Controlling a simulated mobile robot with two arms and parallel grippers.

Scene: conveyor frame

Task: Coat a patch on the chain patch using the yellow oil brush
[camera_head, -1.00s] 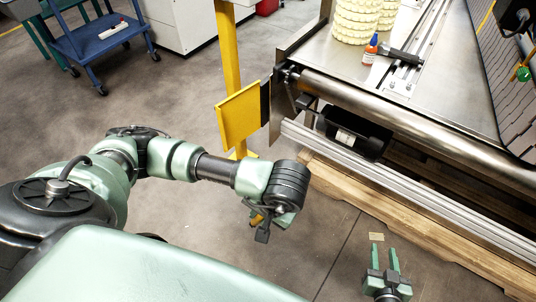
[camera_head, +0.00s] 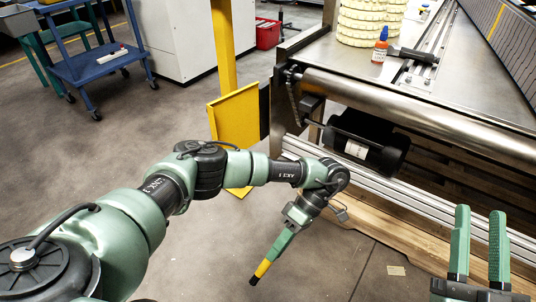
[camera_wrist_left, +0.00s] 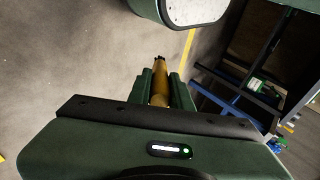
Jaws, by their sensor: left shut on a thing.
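The yellow oil brush (camera_head: 262,268) is held in my left gripper (camera_head: 273,255), pointing down and to the left over open floor, with a dark tip. In the left wrist view the brush (camera_wrist_left: 160,80) shows as a yellow-brown rod between the two green fingers, which are shut on it. My right gripper (camera_head: 479,210) is at the lower right, its two green fingers apart with nothing between them. A dark chain-like strip (camera_head: 295,98) runs down the left end of the conveyor frame, apart from the brush. No distinct patch can be made out on it.
The steel conveyor roller (camera_head: 420,108) and a black motor (camera_head: 366,138) lie beyond my left wrist. A yellow post with a plate (camera_head: 234,125) stands left of the frame. A blue cart (camera_head: 95,62) is far left.

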